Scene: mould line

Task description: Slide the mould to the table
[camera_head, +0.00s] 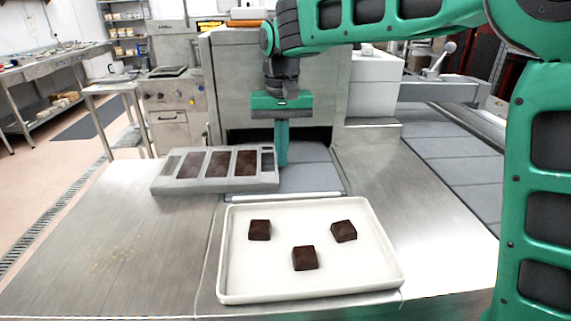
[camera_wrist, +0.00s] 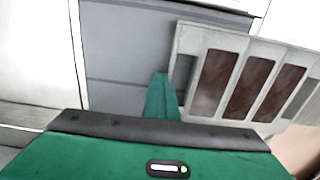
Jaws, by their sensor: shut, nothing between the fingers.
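The mould (camera_head: 217,184) is a grey tray with several brown-filled cavities. In the head view it lies partly on the belt at the machine's mouth and partly over the steel table (camera_head: 120,222) on the left. My gripper (camera_head: 282,163) points down, shut and empty, at the right end of the mould. In the wrist view the fingers (camera_wrist: 162,98) are beside the end of the mould (camera_wrist: 232,40); whether they touch it I cannot tell.
A white tray (camera_head: 232,275) with three dark chocolate pieces stands in front of the belt (camera_head: 312,178). The steel machine (camera_head: 228,85) rises behind. The table at left is clear apart from some crumbs. The steel surface at right (camera_head: 400,190) is bare.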

